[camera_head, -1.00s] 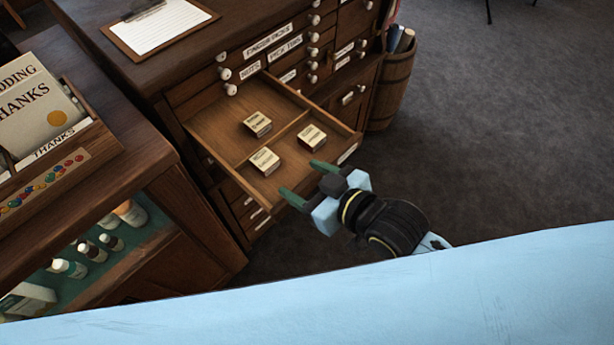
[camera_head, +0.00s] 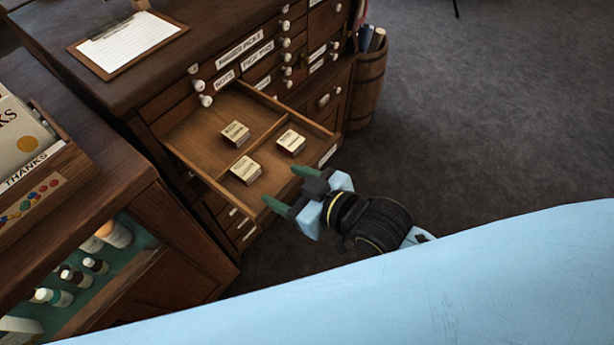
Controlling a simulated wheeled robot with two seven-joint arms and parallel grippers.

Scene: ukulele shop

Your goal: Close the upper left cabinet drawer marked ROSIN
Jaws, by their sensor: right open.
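The open drawer (camera_head: 202,133) sticks out of the dark wooden cabinet (camera_head: 140,101) at its left side. It has a divider and holds several small labelled boxes, one of them near the front (camera_head: 245,170). The pale label on its front is seen edge-on and I cannot read it. My right gripper (camera_head: 286,188) is open and empty at the drawer's front, its two green fingers pointing at the front panel. Whether the fingers touch the panel I cannot tell. My left gripper is not in view.
A clipboard (camera_head: 128,42) lies on the cabinet top. A glass-fronted wooden counter (camera_head: 185,240) stands close at the left, with a THANKS card box (camera_head: 40,178) on it. A wooden barrel (camera_head: 367,92) stands right of the cabinet. The grey carpet (camera_head: 480,120) at the right is clear.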

